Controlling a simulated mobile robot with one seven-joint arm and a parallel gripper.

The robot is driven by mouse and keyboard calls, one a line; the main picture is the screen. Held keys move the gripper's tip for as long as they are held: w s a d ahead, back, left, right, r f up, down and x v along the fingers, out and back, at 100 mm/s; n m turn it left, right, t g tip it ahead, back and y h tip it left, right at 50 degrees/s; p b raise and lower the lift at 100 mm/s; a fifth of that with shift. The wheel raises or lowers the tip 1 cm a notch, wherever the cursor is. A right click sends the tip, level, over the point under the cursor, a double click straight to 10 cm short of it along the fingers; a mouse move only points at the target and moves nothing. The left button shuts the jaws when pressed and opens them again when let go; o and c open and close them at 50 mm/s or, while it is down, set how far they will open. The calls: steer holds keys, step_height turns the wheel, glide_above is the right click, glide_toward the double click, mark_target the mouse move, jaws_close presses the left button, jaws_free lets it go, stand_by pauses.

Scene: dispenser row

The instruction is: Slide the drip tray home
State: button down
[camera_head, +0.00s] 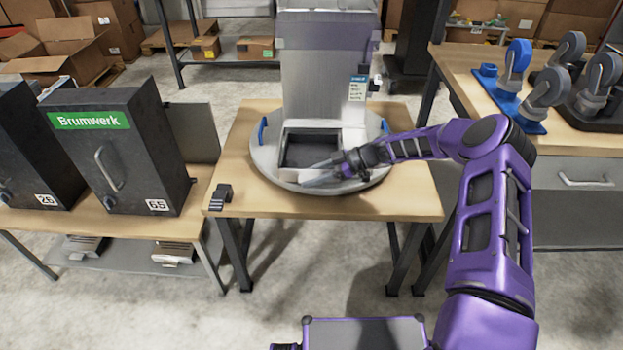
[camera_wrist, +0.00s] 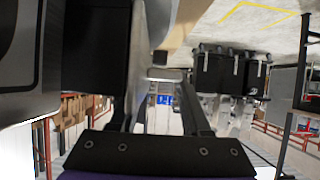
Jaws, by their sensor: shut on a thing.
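A grey dispenser (camera_head: 322,85) stands on a round light-grey base plate (camera_head: 275,175) with blue handles, on a wooden table. A dark open recess (camera_head: 308,150) shows low in its front. The grey drip tray (camera_head: 325,178) is at the front right of this recess, partly hidden by my gripper (camera_head: 347,166). My gripper reaches in from the right and is shut on the tray. In the wrist view, my two dark fingers (camera_wrist: 160,112) close toward a small grey piece (camera_wrist: 167,74). How far the tray sits in the recess is unclear.
Black cabinets, one marked Brumwerk (camera_head: 115,150), stand on the left bench. A small black block (camera_head: 220,197) lies at the table's left front edge. Blue and grey castors (camera_head: 517,65) are on the right bench. The table's front right corner is clear.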

steer(key=shift+w, duration=0.95)
steer(key=shift+c, duration=1.4)
jaws_free()
steer(key=shift+d, duration=0.1)
steer(key=v, duration=1.7)
steer(key=shift+d+p, duration=0.15)
steer(key=shift+p, duration=0.2)
